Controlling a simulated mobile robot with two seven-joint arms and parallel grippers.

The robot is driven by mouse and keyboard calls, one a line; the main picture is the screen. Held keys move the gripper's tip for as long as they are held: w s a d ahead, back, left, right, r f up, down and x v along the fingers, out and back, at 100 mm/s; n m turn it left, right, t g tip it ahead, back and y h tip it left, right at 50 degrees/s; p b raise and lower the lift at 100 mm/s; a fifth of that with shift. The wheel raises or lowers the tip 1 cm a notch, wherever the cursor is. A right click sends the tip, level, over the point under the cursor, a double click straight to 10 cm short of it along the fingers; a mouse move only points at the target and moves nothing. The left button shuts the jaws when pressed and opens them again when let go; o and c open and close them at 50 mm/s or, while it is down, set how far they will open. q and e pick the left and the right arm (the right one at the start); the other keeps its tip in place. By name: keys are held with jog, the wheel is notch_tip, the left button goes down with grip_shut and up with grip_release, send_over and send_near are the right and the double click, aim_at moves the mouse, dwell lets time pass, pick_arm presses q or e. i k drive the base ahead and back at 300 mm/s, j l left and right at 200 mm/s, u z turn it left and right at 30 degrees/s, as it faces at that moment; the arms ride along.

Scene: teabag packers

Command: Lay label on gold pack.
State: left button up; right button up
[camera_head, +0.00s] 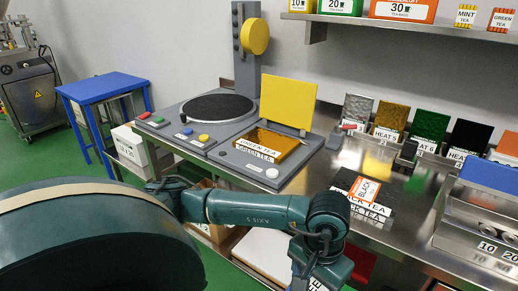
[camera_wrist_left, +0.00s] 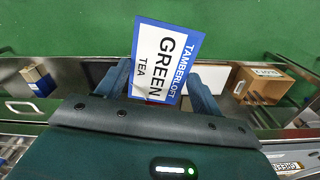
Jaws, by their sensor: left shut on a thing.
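A flat gold pack (camera_head: 272,142) lies in a grey station under a raised yellow lid. A white strip reading GREEN TEA (camera_head: 258,148) shows at its front edge. A white, blue-bordered label (camera_wrist_left: 166,62) printed TAMBERLOFT GREEN TEA is in the left wrist view. My left gripper (camera_wrist_left: 160,92) is shut on this label, with blue fingers on either side of it. My right gripper is in neither view.
A dark pack with an orange-edged label (camera_head: 364,190) lies on the steel counter (camera_head: 385,228). Coloured upright packs with HEAT signs stand behind it. A slotted steel box (camera_head: 480,240) is at right. The round black plate (camera_head: 217,107) adjoins the station.

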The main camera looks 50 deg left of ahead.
aim_at(267, 141)
jog(key=j, duration=1.8)
jog(key=i+z, duration=0.05)
